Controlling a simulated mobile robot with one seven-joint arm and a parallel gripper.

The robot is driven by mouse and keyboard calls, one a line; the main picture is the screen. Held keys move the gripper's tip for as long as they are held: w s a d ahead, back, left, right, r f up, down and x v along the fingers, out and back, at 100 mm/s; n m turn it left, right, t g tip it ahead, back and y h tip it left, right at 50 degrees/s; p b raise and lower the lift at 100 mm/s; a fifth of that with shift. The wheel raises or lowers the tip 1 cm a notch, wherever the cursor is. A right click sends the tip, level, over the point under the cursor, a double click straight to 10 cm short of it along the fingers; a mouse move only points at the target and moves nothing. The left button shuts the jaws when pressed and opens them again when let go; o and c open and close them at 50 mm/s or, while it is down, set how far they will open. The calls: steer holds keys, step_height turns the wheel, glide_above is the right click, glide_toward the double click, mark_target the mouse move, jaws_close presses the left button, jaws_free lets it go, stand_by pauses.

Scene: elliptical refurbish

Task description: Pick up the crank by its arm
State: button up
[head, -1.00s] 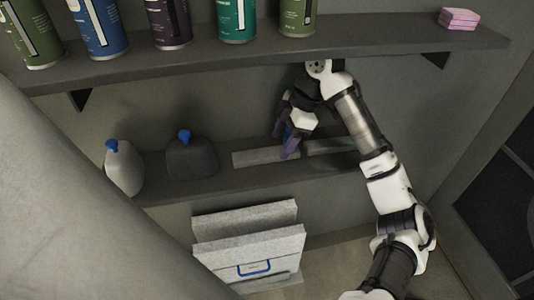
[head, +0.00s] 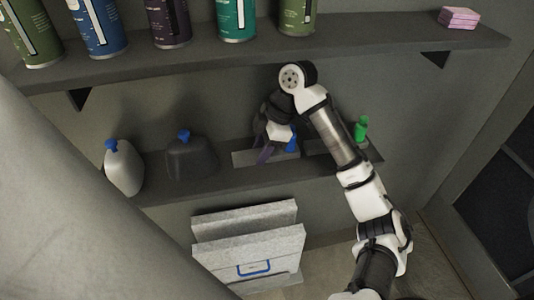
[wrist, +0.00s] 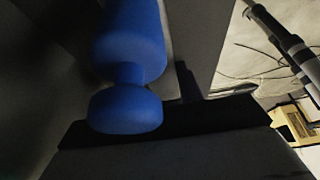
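No crank can be made out for certain in either view. My gripper (head: 270,150) is over the lower shelf, its purple fingertips pointing down near a pale grey tray. A small blue thing (head: 292,143) shows just right of the fingers. In the wrist view a blue piece (wrist: 127,72), a thick cylinder with a narrow neck and rounded knob, is close to the camera. It may be the same blue thing. The fingers are not clear in the wrist view, and I cannot tell their opening or whether they touch anything.
A green knobbed piece (head: 361,130) stands on the lower shelf (head: 215,188), right of my arm. A white jug (head: 123,168) and a dark jug (head: 191,160) stand left. The upper shelf (head: 340,38) with several cans hangs above my gripper. Grey boxes (head: 250,247) stand below.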

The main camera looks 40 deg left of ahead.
jaws_close()
steer(key=shift+r, duration=0.1)
